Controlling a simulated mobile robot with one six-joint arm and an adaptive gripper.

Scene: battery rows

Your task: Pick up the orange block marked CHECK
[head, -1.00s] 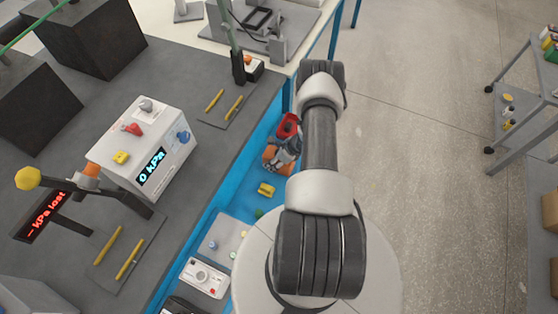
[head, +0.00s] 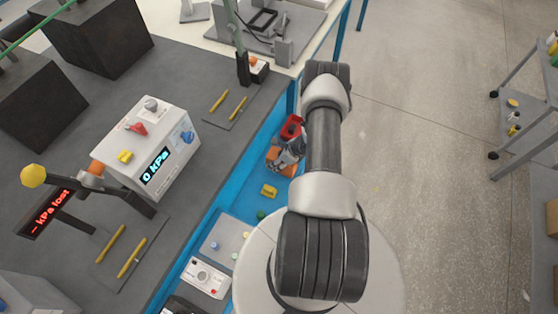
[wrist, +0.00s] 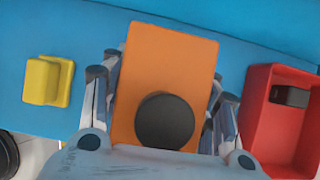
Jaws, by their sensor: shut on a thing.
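The orange block (wrist: 170,55) sits between the two fingers of my gripper (wrist: 163,80) in the wrist view. The fingers are shut on its left and right sides. A dark round disc (wrist: 165,121) shows over its near part. No CHECK marking is readable. In the head view the orange block (head: 283,170) shows partly around my gripper (head: 290,150), over the blue strip beside the grey bench. I cannot tell whether the block is clear of the surface.
A red open bin (wrist: 272,118) stands close right of the gripper. A yellow block (wrist: 47,81) lies to the left on the blue surface (wrist: 250,25). In the head view, a white 0 kPa box (head: 150,150) stands on the grey bench. The floor at right is mostly open.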

